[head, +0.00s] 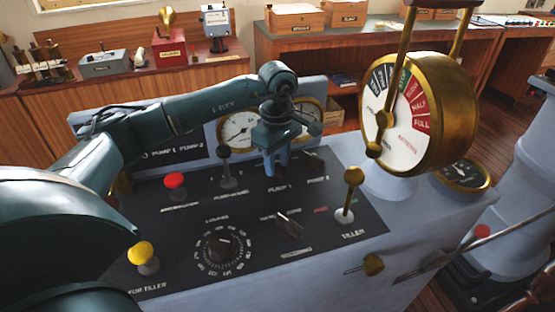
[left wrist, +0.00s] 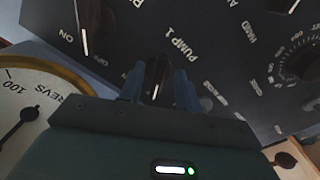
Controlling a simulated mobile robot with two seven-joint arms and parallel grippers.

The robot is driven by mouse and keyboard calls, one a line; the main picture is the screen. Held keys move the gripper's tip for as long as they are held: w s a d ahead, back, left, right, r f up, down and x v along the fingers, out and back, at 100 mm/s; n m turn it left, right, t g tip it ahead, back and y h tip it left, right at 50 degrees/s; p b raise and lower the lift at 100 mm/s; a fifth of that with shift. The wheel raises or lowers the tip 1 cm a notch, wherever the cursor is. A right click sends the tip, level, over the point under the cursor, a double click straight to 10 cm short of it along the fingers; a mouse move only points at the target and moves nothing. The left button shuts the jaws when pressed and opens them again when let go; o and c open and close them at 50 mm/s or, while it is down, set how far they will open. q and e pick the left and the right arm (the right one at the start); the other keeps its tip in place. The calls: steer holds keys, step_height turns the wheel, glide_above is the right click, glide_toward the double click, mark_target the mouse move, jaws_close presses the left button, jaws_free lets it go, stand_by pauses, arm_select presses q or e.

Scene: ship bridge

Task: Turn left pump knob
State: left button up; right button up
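The left pump knob (left wrist: 156,75), black with a white line, is on the dark panel by the label PUMP 1. In the left wrist view it lies between the two blue fingers of my left gripper (left wrist: 158,88). Whether the fingers touch it is unclear. In the head view my left gripper (head: 277,162) points down at the panel, and its fingers hide most of this knob. The pump 2 knob (head: 313,160) is just to the right. It also shows in the left wrist view (left wrist: 88,25), with ON and OFF marks beside it. My right gripper is not in view.
A black-knobbed lever (head: 225,165) and a red button (head: 175,182) stand left of the gripper. Gauges (head: 238,130) rise behind it. The brass tiller lever (head: 350,190) and large brass telegraph (head: 415,120) stand to the right. A round dial (head: 220,246) is in front.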

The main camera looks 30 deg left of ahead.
arm_select(q)
steer(key=shift+f, duration=0.3)
steer(key=shift+c, duration=0.5)
jaws_close()
